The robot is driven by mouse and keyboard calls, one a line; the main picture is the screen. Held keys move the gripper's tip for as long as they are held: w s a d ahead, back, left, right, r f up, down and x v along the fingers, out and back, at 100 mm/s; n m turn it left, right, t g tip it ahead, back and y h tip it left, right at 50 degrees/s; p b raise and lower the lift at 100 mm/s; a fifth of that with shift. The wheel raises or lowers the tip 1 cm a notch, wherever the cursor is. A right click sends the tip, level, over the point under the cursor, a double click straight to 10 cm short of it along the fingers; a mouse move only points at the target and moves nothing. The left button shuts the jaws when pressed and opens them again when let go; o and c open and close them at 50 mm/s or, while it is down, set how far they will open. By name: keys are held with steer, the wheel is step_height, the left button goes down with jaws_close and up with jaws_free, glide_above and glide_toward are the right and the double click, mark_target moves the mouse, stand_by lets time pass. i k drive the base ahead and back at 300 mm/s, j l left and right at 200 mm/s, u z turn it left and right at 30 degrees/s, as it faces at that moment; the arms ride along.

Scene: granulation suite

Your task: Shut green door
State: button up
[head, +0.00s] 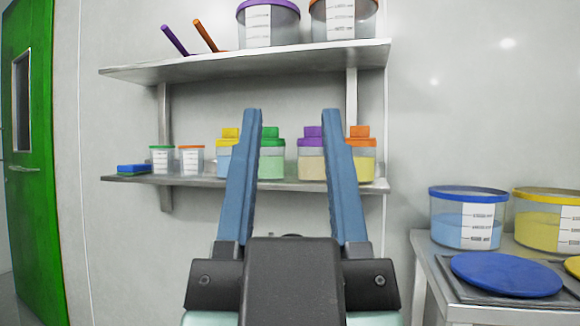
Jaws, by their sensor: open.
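The green door (40,200) stands at the far left of the head view, seen at a steep angle. It has a narrow window (21,100) and a silver lever handle (24,169). A strip of lighter space shows at its left edge; I cannot tell how far the door is open. My gripper (294,115) is in the middle of the view, its two blue fingers wide apart and empty. It points toward the wall shelves, well to the right of the door and not touching it.
Two wall shelves hold containers: the upper shelf (245,67) has large tubs and scoops, the lower shelf (190,181) several small jars. At right, a bench (440,285) bears a blue-lidded tub (466,225), a yellow-lidded tub (545,220) and a blue lid (506,274). Bare wall separates door and shelves.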

mark_target(23, 21)
steer(key=u, duration=1.4)
